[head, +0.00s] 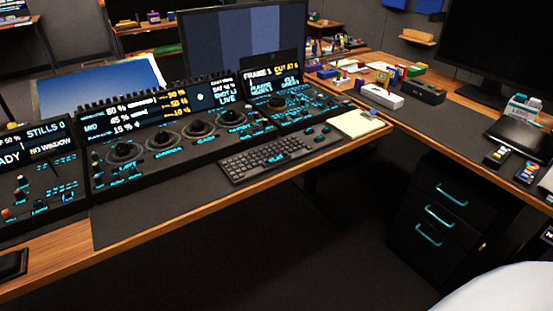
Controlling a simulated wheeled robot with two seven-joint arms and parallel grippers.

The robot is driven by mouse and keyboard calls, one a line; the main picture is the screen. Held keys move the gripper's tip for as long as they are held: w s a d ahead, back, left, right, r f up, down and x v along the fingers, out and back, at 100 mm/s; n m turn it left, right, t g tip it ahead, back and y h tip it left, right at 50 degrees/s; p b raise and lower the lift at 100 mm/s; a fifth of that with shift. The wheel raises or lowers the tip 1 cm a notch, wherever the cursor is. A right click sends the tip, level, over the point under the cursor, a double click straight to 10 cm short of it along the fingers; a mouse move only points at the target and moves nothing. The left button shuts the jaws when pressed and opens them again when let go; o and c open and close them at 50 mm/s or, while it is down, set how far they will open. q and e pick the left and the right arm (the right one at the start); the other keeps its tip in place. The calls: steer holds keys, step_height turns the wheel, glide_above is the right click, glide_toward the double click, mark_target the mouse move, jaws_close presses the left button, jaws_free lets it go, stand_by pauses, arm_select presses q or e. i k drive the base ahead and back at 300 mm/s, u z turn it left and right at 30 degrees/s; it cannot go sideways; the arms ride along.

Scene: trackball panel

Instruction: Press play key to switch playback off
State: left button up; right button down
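The trackball panel (190,148) stands on the wooden desk, with several dark trackballs in lit cyan rings and rows of small knobs. Its wide screen (160,112) shows percentages and the word LIVE. A smaller screen (270,85) at its right reads FRAME 1 with yellow text beside it; the smaller words under it are hard to read. A black keyboard (275,157) lies in front of the panel. A cyan label on its lower middle looks like PLAY, but single keys are too small to tell apart. Neither of my grippers is in view.
A yellowish notepad (357,124) lies right of the keyboard. Another panel (42,175) stands at the left. The desk mat (135,218) is bare in front. A monitor (243,42) rises behind. A drawer cabinet (440,215) and a side desk (400,110) with clutter stand at the right.

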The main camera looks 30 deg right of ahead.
mark_target(279, 159)
steer(key=k, duration=0.7)
steer(key=z, duration=0.3)
steer(key=i, duration=0.45)
steer(key=z, duration=0.9)
steer(key=i, duration=1.5)
steer(key=u, duration=0.6)
